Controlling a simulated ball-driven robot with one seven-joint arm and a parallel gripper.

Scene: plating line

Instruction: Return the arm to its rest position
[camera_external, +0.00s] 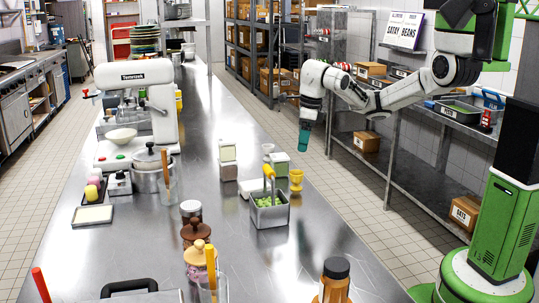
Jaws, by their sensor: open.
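My white arm (407,93) reaches left from my green body at the right of the picture. The fingers are too small to make out in detail. I see nothing held in them.
A white mixer (137,105) stands at left. The floor between is clear.

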